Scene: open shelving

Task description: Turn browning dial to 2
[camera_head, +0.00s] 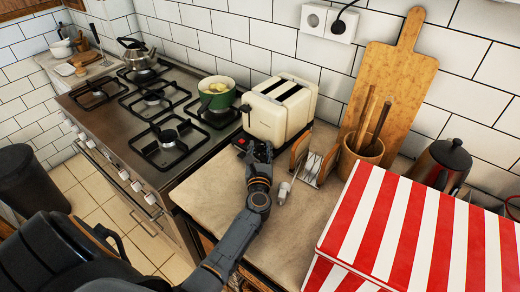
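The cream toaster (279,113) stands on the counter against the tiled wall, with two slots on top and a dark lever on its left end. My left gripper (258,150) is at the lower front of that left end, very close to it. It covers part of the end, and I cannot make out the browning dial or its setting. A small red spot shows on a dark patch beside the gripper. I cannot tell whether the fingers are open or shut, or whether they touch the toaster. My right gripper is not in view.
A toast rack (314,160) and a small pale object (283,192) sit right of my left arm. A utensil pot (362,149), a cutting board (394,82) and a red-striped box (420,235) stand further right. The stove with a green pot (217,95) is at left.

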